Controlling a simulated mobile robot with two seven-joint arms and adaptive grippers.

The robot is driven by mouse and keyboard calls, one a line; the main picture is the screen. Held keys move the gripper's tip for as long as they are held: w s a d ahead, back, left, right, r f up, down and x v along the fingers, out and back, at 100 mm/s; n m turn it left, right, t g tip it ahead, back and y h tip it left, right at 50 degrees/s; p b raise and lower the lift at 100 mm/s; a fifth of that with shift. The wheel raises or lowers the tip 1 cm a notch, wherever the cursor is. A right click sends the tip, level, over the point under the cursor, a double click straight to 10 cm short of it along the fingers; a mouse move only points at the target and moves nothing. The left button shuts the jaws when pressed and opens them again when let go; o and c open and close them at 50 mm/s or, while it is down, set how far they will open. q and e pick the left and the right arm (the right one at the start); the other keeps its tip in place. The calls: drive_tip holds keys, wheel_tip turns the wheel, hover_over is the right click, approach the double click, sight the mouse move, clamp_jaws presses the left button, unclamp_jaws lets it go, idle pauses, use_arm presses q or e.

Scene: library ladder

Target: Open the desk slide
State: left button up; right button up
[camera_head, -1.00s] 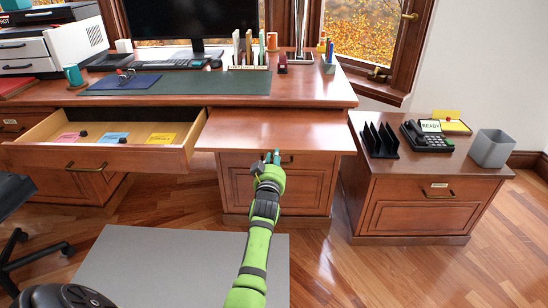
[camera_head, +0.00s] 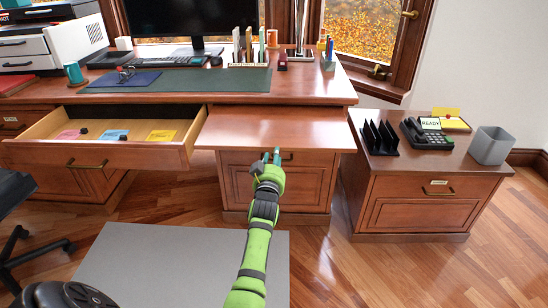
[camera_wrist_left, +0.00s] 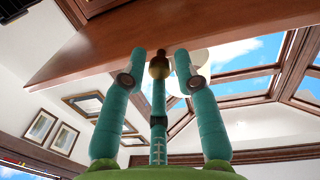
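The desk slide (camera_head: 275,128) is a reddish wooden board standing well out from the desk front, right of the open drawer. My left gripper (camera_head: 271,157) is at the middle of its front edge. In the left wrist view, the slide's wooden edge (camera_wrist_left: 170,35) crosses the top. A brass knob (camera_wrist_left: 160,66) on it sits between the teal fingers of my left gripper (camera_wrist_left: 160,62). Narrow gaps show at both sides of the knob, and the fingers look open around it. The middle finger partly covers the knob's lower end. My right gripper is not in view.
An open drawer (camera_head: 165,155) with coloured notes juts out left of the slide. A low cabinet (camera_head: 425,200) with a phone (camera_head: 428,134) stands at the right. A chair (camera_head: 12,205) is at the left edge. A grey mat (camera_head: 185,265) lies on the floor.

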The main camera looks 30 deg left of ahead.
use_arm(q)
drive_tip(key=v, duration=0.6)
drive_tip(key=shift+s+d, duration=0.2)
drive_tip(key=shift+s, duration=0.1)
